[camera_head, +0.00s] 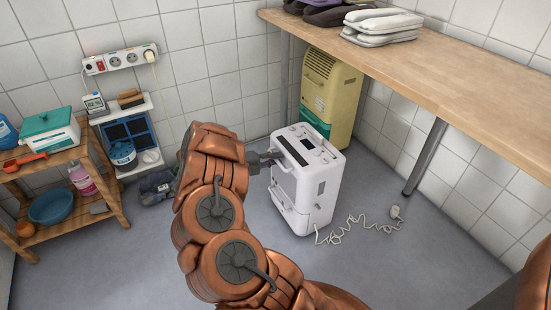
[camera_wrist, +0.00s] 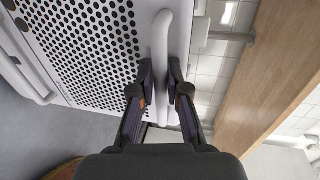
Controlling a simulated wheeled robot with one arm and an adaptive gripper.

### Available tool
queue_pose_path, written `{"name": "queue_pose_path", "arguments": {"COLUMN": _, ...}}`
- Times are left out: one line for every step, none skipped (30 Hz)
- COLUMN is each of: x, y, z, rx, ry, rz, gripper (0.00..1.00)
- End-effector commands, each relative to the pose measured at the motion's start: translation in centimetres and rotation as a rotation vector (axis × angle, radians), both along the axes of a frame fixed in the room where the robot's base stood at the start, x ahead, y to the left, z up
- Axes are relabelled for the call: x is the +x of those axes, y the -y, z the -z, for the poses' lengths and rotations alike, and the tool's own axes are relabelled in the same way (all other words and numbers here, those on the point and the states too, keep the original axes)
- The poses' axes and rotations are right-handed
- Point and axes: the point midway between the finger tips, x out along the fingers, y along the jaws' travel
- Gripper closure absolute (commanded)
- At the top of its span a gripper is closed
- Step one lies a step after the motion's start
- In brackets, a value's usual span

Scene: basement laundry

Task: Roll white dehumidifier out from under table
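The white dehumidifier (camera_head: 322,190) stands upright on the grey floor beside the left end of the wooden table (camera_head: 450,85), in front of a yellow-green unit. Its side with a bar handle faces my arm. In the wrist view its perforated panel (camera_wrist: 85,45) fills the upper left, and the white handle (camera_wrist: 162,40) runs between my fingers. My gripper (camera_wrist: 162,82) is closed around this handle, one finger on each side. In the head view my gripper (camera_head: 268,158) is at the dehumidifier's upper left side, partly hidden by my arm.
The yellow-green unit (camera_head: 328,92) stands behind, under the table end. A white cord (camera_head: 355,228) with its plug lies on the floor at right. A metal table leg (camera_head: 425,155) is farther right. A wooden shelf (camera_head: 75,205) stands at left. Floor in front is clear.

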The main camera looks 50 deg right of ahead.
Motion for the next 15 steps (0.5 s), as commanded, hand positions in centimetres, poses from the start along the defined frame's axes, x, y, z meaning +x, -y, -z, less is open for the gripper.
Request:
{"name": "queue_pose_path", "arguments": {"x": 0.00, "y": 0.00, "z": 0.02, "rx": 0.000, "ry": 0.000, "rz": 0.000, "gripper": 0.79}}
{"name": "queue_pose_path", "arguments": {"x": 0.00, "y": 0.01, "z": 0.01, "rx": 0.000, "ry": 0.000, "rz": 0.000, "gripper": 0.76}}
{"name": "queue_pose_path", "arguments": {"x": 0.00, "y": 0.02, "z": -0.01, "rx": 0.000, "ry": 0.000, "rz": 0.000, "gripper": 0.72}}
{"name": "queue_pose_path", "arguments": {"x": 0.00, "y": 0.03, "z": 0.00, "rx": -0.001, "ry": 0.000, "rz": 0.000, "gripper": 0.68}}
{"name": "queue_pose_path", "arguments": {"x": -0.01, "y": 0.04, "z": -0.01, "rx": -0.001, "ry": 0.000, "rz": 0.000, "gripper": 0.65}}
{"name": "queue_pose_path", "arguments": {"x": -0.01, "y": 0.06, "z": -0.02, "rx": -0.001, "ry": 0.000, "rz": 0.000, "gripper": 0.62}}
{"name": "queue_pose_path", "arguments": {"x": -0.02, "y": 0.07, "z": -0.03, "rx": -0.001, "ry": 0.000, "rz": 0.000, "gripper": 0.62}}
{"name": "queue_pose_path", "arguments": {"x": -0.02, "y": 0.07, "z": -0.04, "rx": -0.001, "ry": 0.001, "rz": 0.000, "gripper": 0.62}}
{"name": "queue_pose_path", "arguments": {"x": -0.02, "y": 0.08, "z": -0.02, "rx": -0.001, "ry": 0.000, "rz": 0.000, "gripper": 0.62}}
{"name": "queue_pose_path", "arguments": {"x": -0.02, "y": 0.08, "z": -0.03, "rx": -0.001, "ry": 0.001, "rz": 0.000, "gripper": 0.62}}
{"name": "queue_pose_path", "arguments": {"x": -0.02, "y": 0.09, "z": -0.03, "rx": -0.001, "ry": 0.001, "rz": 0.000, "gripper": 0.62}}
{"name": "queue_pose_path", "arguments": {"x": -0.01, "y": 0.09, "z": -0.04, "rx": -0.001, "ry": 0.001, "rz": 0.000, "gripper": 0.62}}
{"name": "queue_pose_path", "arguments": {"x": -0.01, "y": 0.09, "z": -0.04, "rx": -0.001, "ry": 0.001, "rz": 0.000, "gripper": 0.62}}
{"name": "queue_pose_path", "arguments": {"x": -0.01, "y": 0.08, "z": -0.04, "rx": -0.001, "ry": 0.001, "rz": 0.000, "gripper": 0.62}}
{"name": "queue_pose_path", "arguments": {"x": 0.02, "y": 0.02, "z": -0.06, "rx": -0.001, "ry": 0.001, "rz": 0.000, "gripper": 0.62}}
